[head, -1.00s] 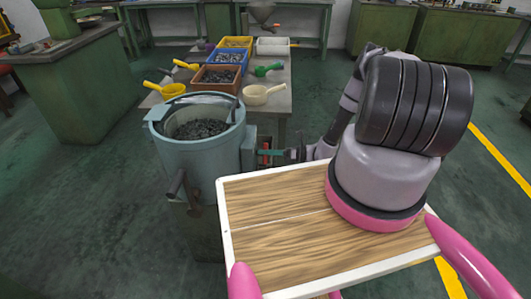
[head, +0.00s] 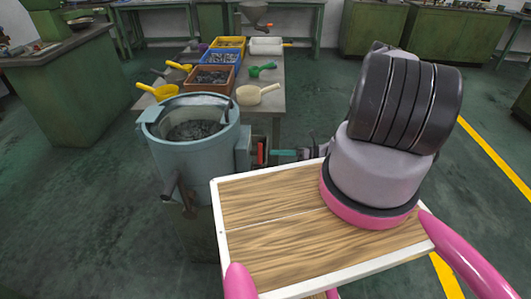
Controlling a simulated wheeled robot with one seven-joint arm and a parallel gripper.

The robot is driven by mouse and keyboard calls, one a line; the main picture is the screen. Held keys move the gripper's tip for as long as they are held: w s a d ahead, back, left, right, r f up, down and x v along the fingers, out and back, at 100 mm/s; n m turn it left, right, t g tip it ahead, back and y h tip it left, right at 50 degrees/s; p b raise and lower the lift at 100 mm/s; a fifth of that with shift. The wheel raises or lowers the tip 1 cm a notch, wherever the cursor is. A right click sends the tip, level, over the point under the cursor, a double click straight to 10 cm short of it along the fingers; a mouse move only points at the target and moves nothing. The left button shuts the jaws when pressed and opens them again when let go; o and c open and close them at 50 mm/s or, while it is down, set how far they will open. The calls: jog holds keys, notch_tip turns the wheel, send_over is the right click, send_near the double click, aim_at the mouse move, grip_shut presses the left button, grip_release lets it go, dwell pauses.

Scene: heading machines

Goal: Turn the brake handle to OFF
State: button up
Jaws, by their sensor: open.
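A blue-grey drum machine (head: 193,150) stands left of my wooden tray, with dark small parts (head: 197,130) inside. A small upright red handle (head: 261,151) shows in a dark housing on the drum's right side; it seems to be the brake handle, but no ON or OFF marking is readable. My arm's body hides part of the wrist.
A dark lever (head: 172,186) sticks out at the drum's front. Behind stands a table (head: 271,116) with orange, blue and yellow bins and several scoops. Green cabinets (head: 66,95) stand at left. The floor right of my tray is clear.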

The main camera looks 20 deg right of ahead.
jog(key=shift+v, duration=1.9)
notch_tip(320, 180, up, 37)
jog(key=w+a+n+g+h, duration=0.1)
jog(key=w+n+g+h, duration=0.1)
jog(key=n+g+h, duration=0.95)
jog(key=s+a+r+n+t+h, duration=0.2)
jog(key=s+r+n+t, duration=0.4)
jog(key=s+r, duration=0.4)
jog(key=s+a+r+n+t+h, duration=0.1)
jog(key=s+a+r+n+t, duration=0.1)
jog(key=s+r+n+t, duration=0.5)
jog(key=s+r, duration=0.4)
jog(key=r, duration=0.2)
jog(key=shift+s+r+h, duration=0.15)
jog(key=shift+r+h, duration=0.2)
